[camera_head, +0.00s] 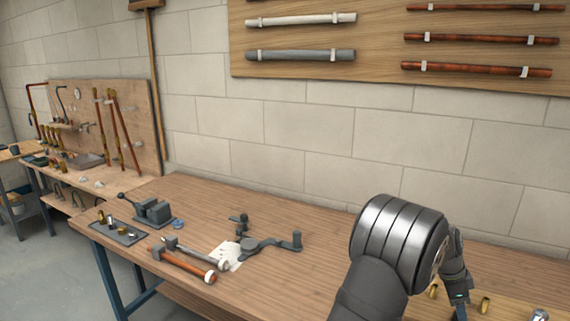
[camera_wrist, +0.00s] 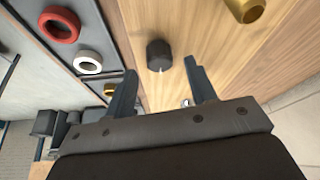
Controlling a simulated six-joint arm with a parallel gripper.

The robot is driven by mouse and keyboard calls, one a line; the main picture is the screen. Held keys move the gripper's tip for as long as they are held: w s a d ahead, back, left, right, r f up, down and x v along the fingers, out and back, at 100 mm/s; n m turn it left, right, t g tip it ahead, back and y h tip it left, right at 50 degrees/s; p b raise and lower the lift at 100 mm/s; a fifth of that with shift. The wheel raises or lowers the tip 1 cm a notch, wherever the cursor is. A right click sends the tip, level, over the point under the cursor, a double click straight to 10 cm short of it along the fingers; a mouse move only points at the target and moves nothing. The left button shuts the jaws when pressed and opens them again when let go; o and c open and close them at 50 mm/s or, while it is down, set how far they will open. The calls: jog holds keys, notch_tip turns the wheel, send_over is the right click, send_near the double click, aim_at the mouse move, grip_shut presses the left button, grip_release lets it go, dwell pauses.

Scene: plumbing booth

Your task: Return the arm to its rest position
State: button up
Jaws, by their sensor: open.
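My gripper (camera_wrist: 162,88) shows in the wrist view with its two dark fingers apart and nothing between them. A small dark cylinder (camera_wrist: 159,54) stands on the wooden surface (camera_wrist: 190,20) beyond the fingertips, and no contact with them shows. In the head view my arm (camera_head: 405,240) rises at the lower right over the workbench (camera_head: 315,210).
In the wrist view a red ring (camera_wrist: 60,24), a white ring (camera_wrist: 88,64) and a brass piece (camera_wrist: 245,8) lie nearby. In the head view a bender (camera_head: 265,244), red-handled tool (camera_head: 186,264) and vise (camera_head: 152,207) occupy the bench's left. Pipes hang on a wall board (camera_head: 380,70).

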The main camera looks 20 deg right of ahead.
jog(key=shift+x, duration=1.1)
jog(key=shift+w+r, duration=0.1)
jog(key=v, duration=1.7)
jog(key=x, duration=1.7)
jog(key=shift+f, duration=0.35)
jog(key=shift+r+n+t, duration=0.3)
jog(key=shift+n, duration=0.5)
jog(key=n, duration=0.2)
jog(key=n+t, duration=0.1)
jog(key=n, duration=0.1)
jog(key=n+t, duration=0.1)
jog(key=n, duration=0.1)
jog(key=shift+s+h, duration=0.3)
jog(key=shift+h, duration=0.1)
jog(key=shift+n+t+y, duration=0.3)
jog(key=shift+n+t, duration=0.6)
jog(key=shift+n, duration=1.1)
jog(key=shift+s+n+t+y, duration=0.1)
jog(key=shift+n+t+y, duration=0.2)
jog(key=shift+n, duration=0.75)
jog(key=shift+s+n+t+y, duration=0.15)
jog(key=shift+n+t, duration=0.25)
jog(key=shift+n, duration=0.65)
